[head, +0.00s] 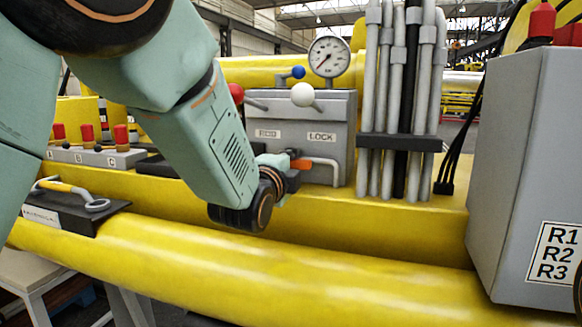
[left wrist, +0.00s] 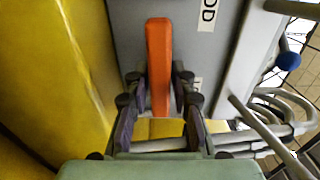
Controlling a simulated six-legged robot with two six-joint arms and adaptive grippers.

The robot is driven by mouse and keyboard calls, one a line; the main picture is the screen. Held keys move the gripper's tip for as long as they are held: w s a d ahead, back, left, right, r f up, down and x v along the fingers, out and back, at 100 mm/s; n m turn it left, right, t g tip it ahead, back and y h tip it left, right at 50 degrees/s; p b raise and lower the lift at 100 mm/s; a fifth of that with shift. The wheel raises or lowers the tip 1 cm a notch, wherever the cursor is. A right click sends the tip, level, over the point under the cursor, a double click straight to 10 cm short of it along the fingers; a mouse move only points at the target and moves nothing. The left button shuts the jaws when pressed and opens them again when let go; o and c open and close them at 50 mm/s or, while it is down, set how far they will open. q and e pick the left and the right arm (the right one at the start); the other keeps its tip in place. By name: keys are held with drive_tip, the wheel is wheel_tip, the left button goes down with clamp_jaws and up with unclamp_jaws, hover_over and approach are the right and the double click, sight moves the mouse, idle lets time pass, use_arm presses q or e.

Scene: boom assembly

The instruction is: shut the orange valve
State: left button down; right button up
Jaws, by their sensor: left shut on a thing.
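The orange valve (head: 301,164) is a flat lever low on the front of a grey box (head: 334,107), beside a bent pale pipe (head: 325,165). Only its end shows past my left gripper (head: 289,170) in the head view. In the left wrist view the orange lever (left wrist: 159,50) stands lengthwise between the two dark fingers of the left gripper (left wrist: 163,82), which are shut on it. The lever's pivot is hidden. My right gripper is in neither view.
Levers with red, blue (head: 298,72) and white knobs (head: 303,95) and a gauge (head: 329,56) sit above the valve. Several grey hoses (head: 390,100) stand right of it. A yellow boom (head: 250,270) runs below. A grey cabinet (head: 520,140) stands far right.

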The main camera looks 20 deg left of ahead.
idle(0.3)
use_arm(q)
drive_tip(key=c, duration=1.2)
unclamp_jaws()
drive_tip(key=shift+d, duration=0.1)
drive_tip(key=shift+s, duration=0.55)
drive_tip(key=s, duration=1.1)
drive_tip(key=shift+a, duration=0.2)
